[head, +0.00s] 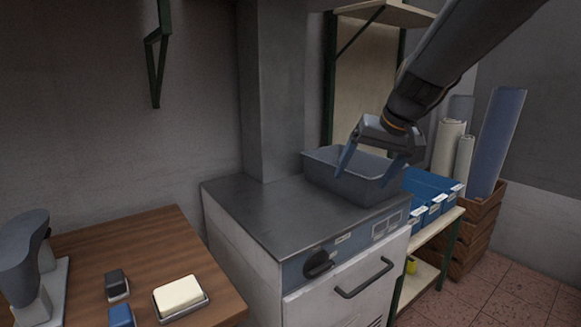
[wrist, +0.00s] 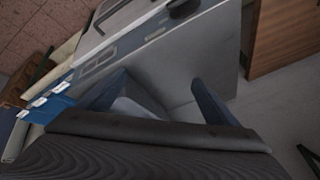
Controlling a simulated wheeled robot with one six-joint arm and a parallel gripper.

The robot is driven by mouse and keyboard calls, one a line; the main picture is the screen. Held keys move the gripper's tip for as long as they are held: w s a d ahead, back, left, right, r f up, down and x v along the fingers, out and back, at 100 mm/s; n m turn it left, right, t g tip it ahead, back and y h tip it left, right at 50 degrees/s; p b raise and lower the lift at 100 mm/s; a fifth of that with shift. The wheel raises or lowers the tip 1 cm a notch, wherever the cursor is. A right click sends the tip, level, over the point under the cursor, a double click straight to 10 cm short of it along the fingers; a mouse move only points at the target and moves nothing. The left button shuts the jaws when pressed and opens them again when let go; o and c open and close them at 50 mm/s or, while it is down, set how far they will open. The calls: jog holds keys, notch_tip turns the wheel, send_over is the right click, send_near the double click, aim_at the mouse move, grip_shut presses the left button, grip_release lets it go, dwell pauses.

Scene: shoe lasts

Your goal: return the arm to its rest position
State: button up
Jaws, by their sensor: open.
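My gripper (head: 364,176) is at the end of my arm, which reaches in from the upper right in the head view. Its two blue-grey fingers are apart and point down, with nothing seen between them. In the head view the fingers overlap a grey open bin (head: 328,181) on top of a metal cabinet (head: 262,212). I cannot tell whether the fingertips are above the bin or inside it. In the wrist view the gripper (wrist: 158,86) also shows spread fingers, with the cabinet (wrist: 178,52) beyond them.
A wooden bench (head: 140,250) at left holds a cream block in a tray (head: 180,296), small dark and blue blocks, and a grey machine (head: 22,262). Blue labelled bins (head: 432,190) stand on a shelf at right. Rolls (head: 497,140) stand in wooden crates (head: 484,225). A grey column rises behind the cabinet.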

jog(key=s+f+g+h, duration=0.1)
jog(key=s+f+g, duration=0.1)
jog(key=s+f, duration=0.8)
jog(key=s+d+f+g+h, duration=0.1)
jog(key=s+f+g, duration=0.1)
jog(key=s+f, duration=0.8)
jog(key=s, duration=0.7)
jog(key=shift+d+g+h, duration=0.25)
jog(key=shift+g+h, duration=0.15)
